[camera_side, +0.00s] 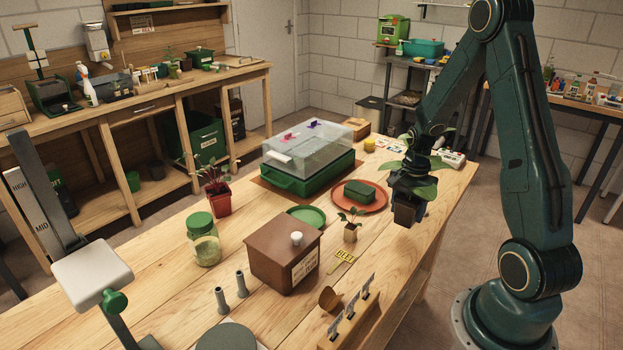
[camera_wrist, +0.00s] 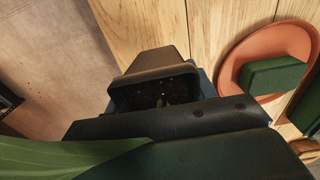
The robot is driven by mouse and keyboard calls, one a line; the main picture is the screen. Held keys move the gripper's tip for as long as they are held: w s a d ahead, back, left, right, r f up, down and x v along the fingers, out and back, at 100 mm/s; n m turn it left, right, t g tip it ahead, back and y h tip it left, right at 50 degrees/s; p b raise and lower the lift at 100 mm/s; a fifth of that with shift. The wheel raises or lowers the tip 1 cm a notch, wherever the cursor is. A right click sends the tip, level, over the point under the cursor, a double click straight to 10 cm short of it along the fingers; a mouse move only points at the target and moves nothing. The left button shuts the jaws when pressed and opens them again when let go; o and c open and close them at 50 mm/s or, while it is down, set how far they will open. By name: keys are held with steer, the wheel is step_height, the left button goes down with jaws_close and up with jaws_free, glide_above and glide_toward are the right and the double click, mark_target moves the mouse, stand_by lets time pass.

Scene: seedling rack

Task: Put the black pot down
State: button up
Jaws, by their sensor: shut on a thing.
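The black pot (camera_side: 406,212) is in my gripper (camera_side: 407,192), near the right edge of the table in the side view. Green leaves (camera_side: 420,188) spread out around the gripper above it. In the wrist view the pot (camera_wrist: 153,65) shows between the dark jaws (camera_wrist: 165,110), with dark soil in its mouth. My gripper is shut on the pot. In the side view I cannot tell how far its base is above the table (camera_side: 385,242). A large leaf (camera_wrist: 60,158) crosses the lower left of the wrist view.
A terracotta saucer (camera_side: 377,204) with a green block (camera_side: 360,192) lies left of the pot. A small seedling pot (camera_side: 351,234), a brown box (camera_side: 284,262) and a green saucer (camera_side: 318,216) stand nearby. Bare wood lies between the pot and the saucer.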

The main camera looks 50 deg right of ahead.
mark_target(406, 220)
steer(key=shift+f, duration=0.15)
steer(key=shift+f, duration=1.85)
steer(key=shift+f, duration=0.15)
steer(key=o, duration=1.1)
steer(key=shift+c, duration=0.2)
steer(key=shift+r, duration=0.2)
steer(key=shift+r, duration=6)
